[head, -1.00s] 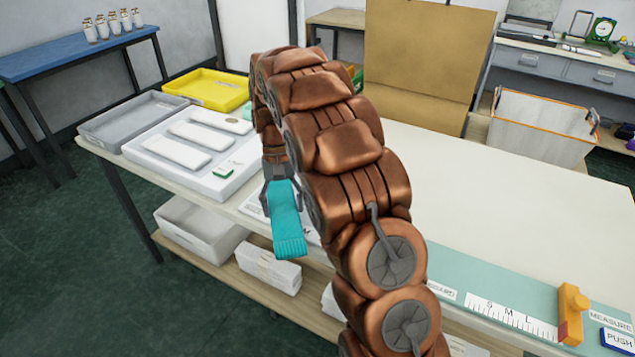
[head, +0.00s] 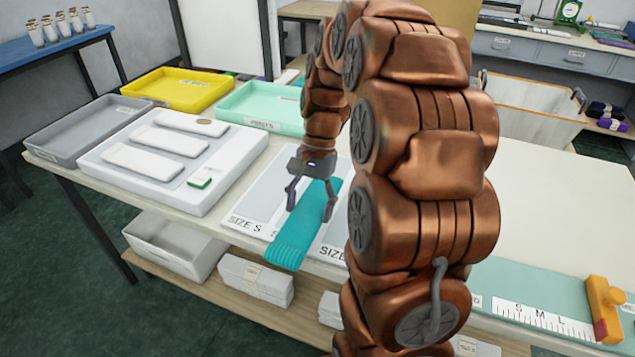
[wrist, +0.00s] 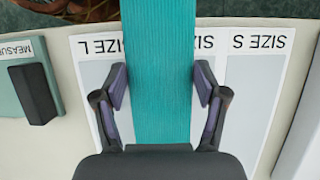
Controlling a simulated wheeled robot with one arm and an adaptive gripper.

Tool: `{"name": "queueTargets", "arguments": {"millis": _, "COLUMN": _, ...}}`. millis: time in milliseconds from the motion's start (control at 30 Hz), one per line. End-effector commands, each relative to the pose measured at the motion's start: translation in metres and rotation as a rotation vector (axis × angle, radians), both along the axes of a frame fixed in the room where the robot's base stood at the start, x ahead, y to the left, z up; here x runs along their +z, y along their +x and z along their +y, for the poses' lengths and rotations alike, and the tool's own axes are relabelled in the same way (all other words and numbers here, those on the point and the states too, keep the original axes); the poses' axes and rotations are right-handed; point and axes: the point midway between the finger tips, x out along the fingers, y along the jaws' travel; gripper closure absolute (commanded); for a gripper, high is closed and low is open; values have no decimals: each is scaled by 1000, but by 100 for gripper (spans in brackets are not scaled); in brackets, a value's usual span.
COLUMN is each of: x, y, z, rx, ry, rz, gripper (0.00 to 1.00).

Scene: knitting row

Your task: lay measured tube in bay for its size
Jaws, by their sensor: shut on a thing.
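A flat teal ribbed tube (head: 290,235) is held in my gripper (head: 311,200). Its near end reaches toward the table's front edge. In the wrist view the tube (wrist: 160,70) runs between the two fingers of my gripper (wrist: 160,88), over the middle bay, whose size letter it hides. The SIZE L bay (wrist: 92,75) shows to its left and the SIZE S bay (wrist: 250,85) to its right. In the head view the SIZE S bay (head: 250,212) is left of the tube. I cannot tell whether the tube touches the bay surface.
A white tray (head: 215,185) with pale slabs, a grey tray (head: 60,150), a yellow tray (head: 180,90) and a mint tray (head: 265,105) stand at left and back. The measuring board (head: 560,285) with an orange block (head: 603,308) lies right. My arm hides the table's middle.

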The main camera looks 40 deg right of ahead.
Motion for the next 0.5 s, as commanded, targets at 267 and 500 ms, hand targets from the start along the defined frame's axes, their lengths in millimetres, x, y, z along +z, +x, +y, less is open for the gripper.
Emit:
{"name": "queueTargets", "arguments": {"millis": 267, "x": -3, "y": 30, "z": -29, "rx": 2, "ry": 0, "rz": -1, "gripper": 54}}
{"name": "queueTargets", "arguments": {"millis": 500, "x": -6, "y": 52, "z": -55, "rx": 1, "ry": 0, "rz": 2, "gripper": 54}}
